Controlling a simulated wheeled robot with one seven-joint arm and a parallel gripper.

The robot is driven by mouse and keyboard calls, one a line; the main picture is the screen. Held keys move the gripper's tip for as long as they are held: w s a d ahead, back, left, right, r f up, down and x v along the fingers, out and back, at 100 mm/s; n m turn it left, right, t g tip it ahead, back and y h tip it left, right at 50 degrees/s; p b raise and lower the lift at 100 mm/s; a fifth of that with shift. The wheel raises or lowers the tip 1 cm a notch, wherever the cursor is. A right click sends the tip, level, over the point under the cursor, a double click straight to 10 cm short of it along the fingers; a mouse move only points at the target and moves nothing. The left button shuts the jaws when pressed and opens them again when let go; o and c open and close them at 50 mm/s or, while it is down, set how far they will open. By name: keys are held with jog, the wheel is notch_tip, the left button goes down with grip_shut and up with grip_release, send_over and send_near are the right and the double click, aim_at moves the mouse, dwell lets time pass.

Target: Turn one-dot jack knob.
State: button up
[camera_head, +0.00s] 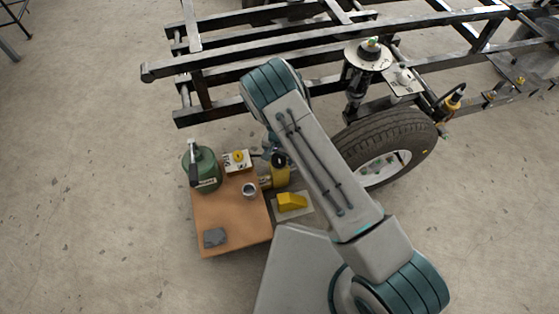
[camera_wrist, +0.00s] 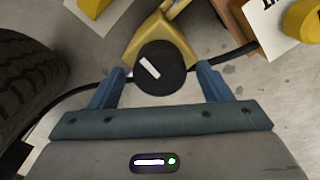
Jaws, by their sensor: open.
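A yellow jack (camera_head: 281,175) with a black round knob (camera_head: 279,159) stands on the floor beside the wooden table, partly hidden by my arm. In the wrist view the black knob (camera_wrist: 160,68) faces the camera with a white bar mark on it, on the yellow jack body (camera_wrist: 172,28). I see no clear dot mark on the jack. My gripper (camera_wrist: 160,71) is open, with one blue finger on each side of the knob and visible gaps. In the head view my arm hides most of the gripper.
The wooden table (camera_head: 236,218) holds a green canister (camera_head: 203,172), a small cup (camera_head: 249,190), a card with a yellow knob (camera_head: 238,157) and a grey block (camera_head: 215,237). A yellow wedge (camera_head: 291,201) lies nearby. The tyre (camera_head: 405,135) and black frame (camera_head: 240,48) stand close by.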

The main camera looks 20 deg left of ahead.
jog(key=shift+f, duration=0.75)
jog(key=c, duration=1)
jog(key=shift+n, duration=0.4)
